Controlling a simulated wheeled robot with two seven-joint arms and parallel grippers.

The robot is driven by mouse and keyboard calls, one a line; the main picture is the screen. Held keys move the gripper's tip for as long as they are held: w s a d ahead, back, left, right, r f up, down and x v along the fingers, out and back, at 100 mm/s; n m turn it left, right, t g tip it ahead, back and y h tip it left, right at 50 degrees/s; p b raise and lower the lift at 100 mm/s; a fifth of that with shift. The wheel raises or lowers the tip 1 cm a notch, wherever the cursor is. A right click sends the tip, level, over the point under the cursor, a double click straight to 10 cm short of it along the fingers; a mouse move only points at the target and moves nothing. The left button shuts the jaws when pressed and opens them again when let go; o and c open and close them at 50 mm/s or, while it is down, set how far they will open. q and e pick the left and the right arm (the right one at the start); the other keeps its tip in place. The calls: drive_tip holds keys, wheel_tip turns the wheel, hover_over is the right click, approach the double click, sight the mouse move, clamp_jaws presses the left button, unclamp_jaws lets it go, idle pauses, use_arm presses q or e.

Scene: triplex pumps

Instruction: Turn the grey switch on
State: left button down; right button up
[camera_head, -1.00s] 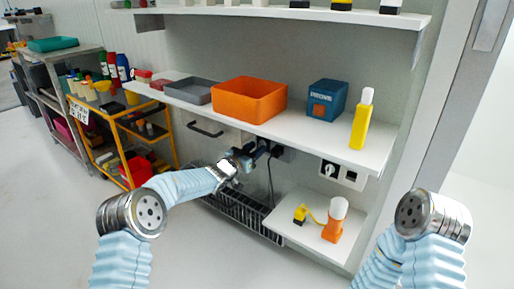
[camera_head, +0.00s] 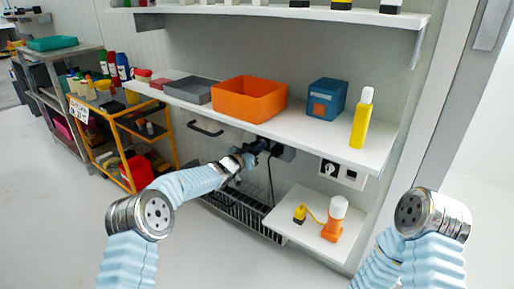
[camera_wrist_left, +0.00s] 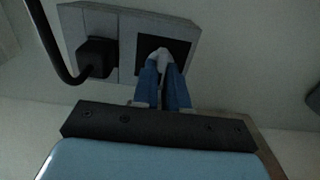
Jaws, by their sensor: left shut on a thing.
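The grey switch (camera_wrist_left: 161,54) shows in the left wrist view as a pale knob on a dark square, in the right part of a grey wall plate (camera_wrist_left: 128,38). My left gripper (camera_wrist_left: 162,68) has its blue fingers closed together on the knob. The fingers cover part of it, so its exact angle is hard to tell. In the head view my left gripper (camera_head: 260,148) reaches under the long shelf to the plate (camera_head: 287,154), and the switch is hidden there. My right arm shows at the lower right, but its gripper is out of view.
A black plug (camera_wrist_left: 96,57) with a cable sits left of the switch. Above is the shelf (camera_head: 310,134) with an orange bin (camera_head: 249,98), blue box (camera_head: 327,99) and yellow bottle (camera_head: 361,119). Another wall panel (camera_head: 350,177) is at right. A low shelf (camera_head: 290,222) holds an orange bottle (camera_head: 332,228).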

use_arm(q)
drive_tip(key=shift+s+d+f+m+b, duration=0.1)
drive_tip(key=shift+m+b, duration=1.7)
drive_tip(key=shift+m, duration=1.2)
drive_tip(key=shift+d+f+m+b, duration=0.15)
drive_tip(key=shift+m+b, duration=1.7)
drive_tip(key=shift+m, duration=1.15)
drive_tip(key=shift+s+a+f+m+b, duration=0.1)
drive_tip(key=shift+m+b, duration=1.7)
drive_tip(key=shift+m, duration=1.2)
drive_tip(key=c, duration=1.2)
unclamp_jaws()
drive_tip(key=shift+r, duration=0.1)
drive_tip(key=shift+o, duration=0.2)
drive_tip(key=v, duration=1.3)
drive_tip(key=shift+s+a, duration=0.25)
drive_tip(key=shift+s, duration=0.05)
